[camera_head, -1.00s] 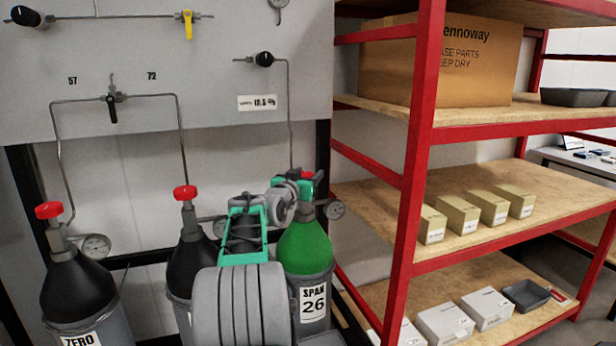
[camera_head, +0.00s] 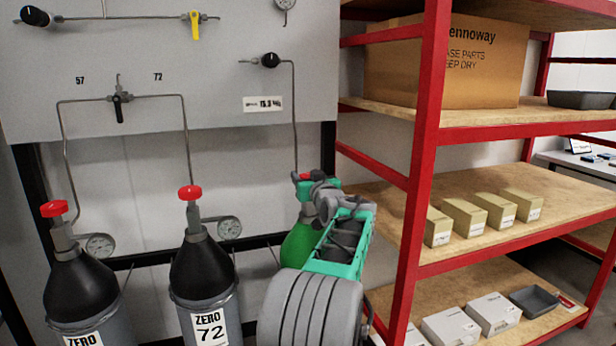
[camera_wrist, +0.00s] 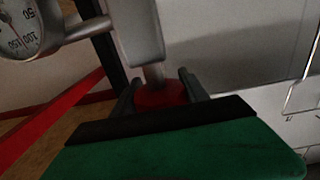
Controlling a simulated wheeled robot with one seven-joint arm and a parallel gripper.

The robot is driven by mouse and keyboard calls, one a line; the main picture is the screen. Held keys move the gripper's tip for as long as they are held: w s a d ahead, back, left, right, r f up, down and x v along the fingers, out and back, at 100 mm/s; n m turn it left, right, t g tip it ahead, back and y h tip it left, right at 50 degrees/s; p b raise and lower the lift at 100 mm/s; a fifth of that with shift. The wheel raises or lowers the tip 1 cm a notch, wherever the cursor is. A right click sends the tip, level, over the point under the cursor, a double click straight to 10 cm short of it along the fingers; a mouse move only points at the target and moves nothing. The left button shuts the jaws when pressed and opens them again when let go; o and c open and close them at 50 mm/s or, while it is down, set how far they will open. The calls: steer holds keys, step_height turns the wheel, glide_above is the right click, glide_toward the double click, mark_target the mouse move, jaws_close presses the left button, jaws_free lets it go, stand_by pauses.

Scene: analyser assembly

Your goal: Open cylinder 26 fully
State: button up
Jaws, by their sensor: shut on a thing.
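Cylinder 26 (camera_head: 297,247) is the green-topped cylinder at the centre right, mostly hidden behind my arm; its number label is covered. Its red valve knob (camera_head: 304,177) shows only as a sliver at my gripper (camera_head: 312,182). In the wrist view the red knob (camera_wrist: 160,96) sits between the two dark fingers of my gripper (camera_wrist: 158,92), which is shut on it. The grey valve body (camera_wrist: 139,30) and a round gauge (camera_wrist: 20,28) are beyond it. How far the knob is turned cannot be seen.
Cylinder 72 (camera_head: 204,270) with a red knob stands left of my arm, and another ZERO cylinder (camera_head: 82,290) stands farther left. A red-framed shelf (camera_head: 425,150) with boxes is close on the right. Pipes and valves line the grey panel (camera_head: 200,80) behind.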

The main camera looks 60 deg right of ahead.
steer(key=shift+n+t+y, duration=0.4)
steer(key=shift+y, duration=0.1)
steer(key=o, duration=1.4)
steer(key=shift+w, duration=0.1)
steer(key=shift+c, duration=0.2)
steer(key=shift+a, duration=0.1)
steer(key=v, duration=0.7)
steer(key=shift+s+a+p, duration=0.2)
steer(key=shift+s+p, duration=0.15)
steer(key=shift+p, duration=0.05)
steer(key=shift+s+d, duration=0.1)
